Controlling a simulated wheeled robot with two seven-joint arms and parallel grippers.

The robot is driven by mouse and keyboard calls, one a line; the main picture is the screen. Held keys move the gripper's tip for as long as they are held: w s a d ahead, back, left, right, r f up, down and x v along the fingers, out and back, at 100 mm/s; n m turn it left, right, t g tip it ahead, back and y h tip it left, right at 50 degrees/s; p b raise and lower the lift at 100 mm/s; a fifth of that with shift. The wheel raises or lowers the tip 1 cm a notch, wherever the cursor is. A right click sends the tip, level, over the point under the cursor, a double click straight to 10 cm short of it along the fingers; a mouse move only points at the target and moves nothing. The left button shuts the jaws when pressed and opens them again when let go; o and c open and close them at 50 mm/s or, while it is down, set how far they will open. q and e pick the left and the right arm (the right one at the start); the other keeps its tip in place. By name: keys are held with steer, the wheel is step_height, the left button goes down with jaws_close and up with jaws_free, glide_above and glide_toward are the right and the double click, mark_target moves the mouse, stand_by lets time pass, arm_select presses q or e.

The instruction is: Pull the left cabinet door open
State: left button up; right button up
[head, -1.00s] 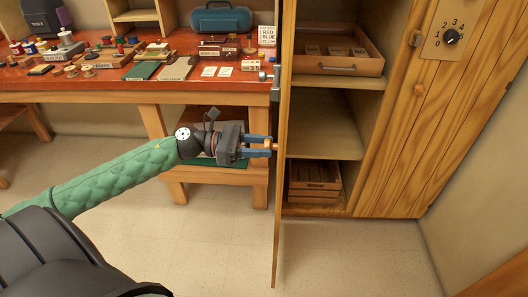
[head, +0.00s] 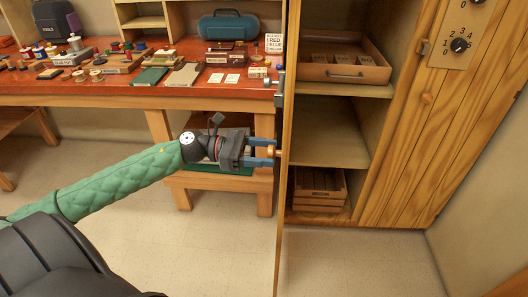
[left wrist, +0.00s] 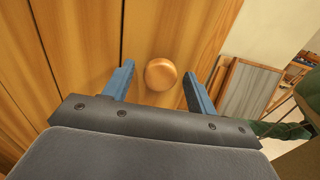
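The left cabinet door (head: 283,215) stands swung wide open, seen almost edge-on in the head view. Its round wooden knob (left wrist: 161,74) shows in the left wrist view, and a bit of the knob (head: 277,153) shows in the head view. My left gripper (head: 274,153) is at the knob on the door's outer face. In the left wrist view its blue fingers (left wrist: 160,88) are apart, one on each side of the knob, with gaps between. My right gripper is not in view.
The open cabinet (head: 325,125) shows shelves, a wooden drawer tray (head: 345,72) and a slatted crate (head: 318,190). The closed right door (head: 425,130) carries a numbered dial (head: 459,46). A red-topped workbench (head: 110,95) with many small items stands left, behind my arm. Floor in front is clear.

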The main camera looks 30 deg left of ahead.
arm_select(q)
steer(key=b+v, duration=0.1)
steer(key=v, duration=0.6)
steer(key=shift+a, duration=0.4)
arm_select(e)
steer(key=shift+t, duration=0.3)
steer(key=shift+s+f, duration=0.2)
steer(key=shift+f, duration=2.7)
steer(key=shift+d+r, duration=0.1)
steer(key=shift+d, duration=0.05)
